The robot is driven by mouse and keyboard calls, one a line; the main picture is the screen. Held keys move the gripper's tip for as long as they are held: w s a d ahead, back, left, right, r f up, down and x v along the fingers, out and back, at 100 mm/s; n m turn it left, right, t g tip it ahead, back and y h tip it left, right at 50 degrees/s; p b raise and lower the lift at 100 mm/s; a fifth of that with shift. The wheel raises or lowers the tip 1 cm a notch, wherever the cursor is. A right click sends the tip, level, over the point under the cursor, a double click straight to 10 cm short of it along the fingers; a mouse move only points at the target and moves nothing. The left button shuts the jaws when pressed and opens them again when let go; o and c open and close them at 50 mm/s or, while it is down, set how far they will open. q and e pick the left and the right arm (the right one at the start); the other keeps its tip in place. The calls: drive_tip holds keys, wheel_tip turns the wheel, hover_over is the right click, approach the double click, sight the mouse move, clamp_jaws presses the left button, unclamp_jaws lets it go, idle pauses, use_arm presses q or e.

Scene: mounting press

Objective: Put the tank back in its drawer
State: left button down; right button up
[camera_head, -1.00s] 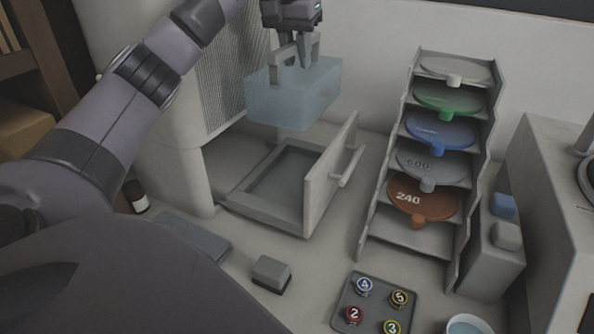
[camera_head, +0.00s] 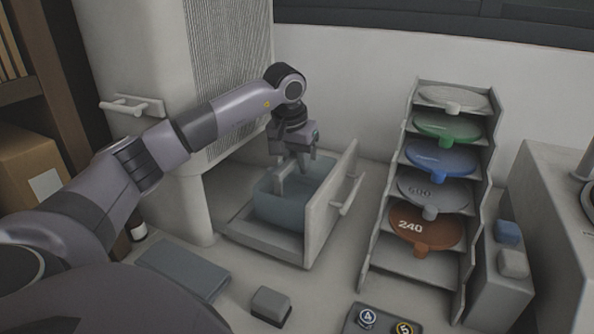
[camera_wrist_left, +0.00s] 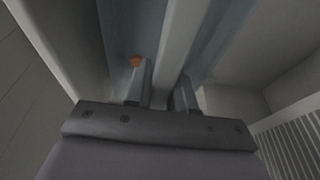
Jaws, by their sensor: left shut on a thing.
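The tank (camera_head: 281,213) is a translucent blue box. In the head view it sits low inside the open drawer (camera_head: 268,247), behind the drawer's front panel (camera_head: 328,205). My left gripper (camera_head: 294,172) comes down from above and is shut on the tank's handle. In the left wrist view the gripper's fingers (camera_wrist_left: 162,95) straddle a pale bar (camera_wrist_left: 181,45), with bluish tank wall on both sides. Whether the tank rests fully on the drawer floor cannot be told. My right gripper is not in view.
A rack of coloured discs (camera_head: 431,190) stands right of the drawer. A grey block (camera_head: 270,303), a flat grey slab (camera_head: 183,270) and a tray of numbered buttons (camera_head: 385,322) lie in front. The press column (camera_head: 187,100) rises at the left. Some counter between them is clear.

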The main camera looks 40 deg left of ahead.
use_arm(q)
wheel_tip(320, 180, down, 2)
drive_tip(key=shift+f, duration=0.2)
drive_tip(key=c, duration=1)
unclamp_jaws()
drive_tip(key=shift+f, duration=0.1)
drive_tip(key=shift+o, duration=0.2)
drive_tip(key=v, duration=0.7)
drive_tip(key=shift+s+r, duration=0.1)
drive_tip(key=shift+r, duration=0.25)
